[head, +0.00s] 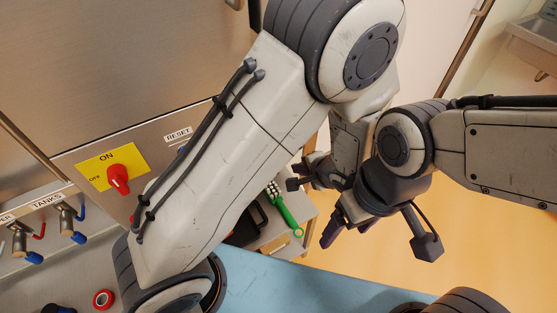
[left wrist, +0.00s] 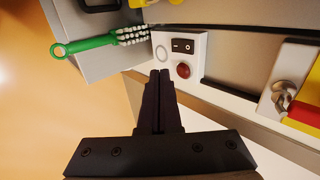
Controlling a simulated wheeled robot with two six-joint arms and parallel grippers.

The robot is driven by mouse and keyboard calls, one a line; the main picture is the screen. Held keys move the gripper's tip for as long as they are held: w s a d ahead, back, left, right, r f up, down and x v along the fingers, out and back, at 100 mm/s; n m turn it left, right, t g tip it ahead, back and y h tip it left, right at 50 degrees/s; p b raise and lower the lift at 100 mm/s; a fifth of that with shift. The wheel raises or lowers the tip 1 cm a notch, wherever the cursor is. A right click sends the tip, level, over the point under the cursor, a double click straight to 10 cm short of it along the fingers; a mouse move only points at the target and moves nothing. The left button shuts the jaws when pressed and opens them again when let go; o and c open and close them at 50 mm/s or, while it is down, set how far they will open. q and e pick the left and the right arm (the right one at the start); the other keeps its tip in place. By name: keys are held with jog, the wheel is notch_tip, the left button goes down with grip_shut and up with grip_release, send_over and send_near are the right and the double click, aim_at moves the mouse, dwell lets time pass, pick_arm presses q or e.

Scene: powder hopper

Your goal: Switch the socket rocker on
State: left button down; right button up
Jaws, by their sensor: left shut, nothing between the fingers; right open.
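In the left wrist view a small white socket plate carries a black rocker (left wrist: 183,46) with pale marks, a round pale outlet (left wrist: 161,53) and a round red button (left wrist: 183,70). I cannot tell which way the rocker is tipped. My left gripper (left wrist: 158,76) is shut and empty. In the picture its fingertips lie just below the plate, left of the red button; contact is not visible. In the head view my left gripper (head: 322,172) is partly hidden, and my left arm hides the plate. My right gripper (head: 346,229) is open and empty, close beside it.
A green brush (head: 285,208) lies on a grey surface near the grippers; it also shows in the left wrist view (left wrist: 95,42). A yellow ON/OFF plate (head: 103,160) with a red knob (head: 118,178) and several valves stand left. A blue surface (head: 285,285) is below.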

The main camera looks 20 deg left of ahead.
dwell(0.3)
pick_arm(q)
jog(key=w+a+r+x, duration=0.1)
jog(key=r+x, duration=0.1)
jog(key=x, duration=1.1)
jog(key=shift+w+a+p, duration=0.2)
jog(key=shift+w+p, duration=0.1)
jog(key=shift+p, duration=0.1)
pick_arm(e)
jog(key=shift+r, duration=0.4)
pick_arm(q)
jog(key=shift+f, duration=0.15)
jog(key=shift+w+a+r+b, duration=0.15)
jog(key=shift+r+b, duration=0.2)
jog(key=shift+r, duration=0.5)
pick_arm(e)
jog(key=shift+a+f, duration=0.35)
jog(key=shift+a, duration=0.2)
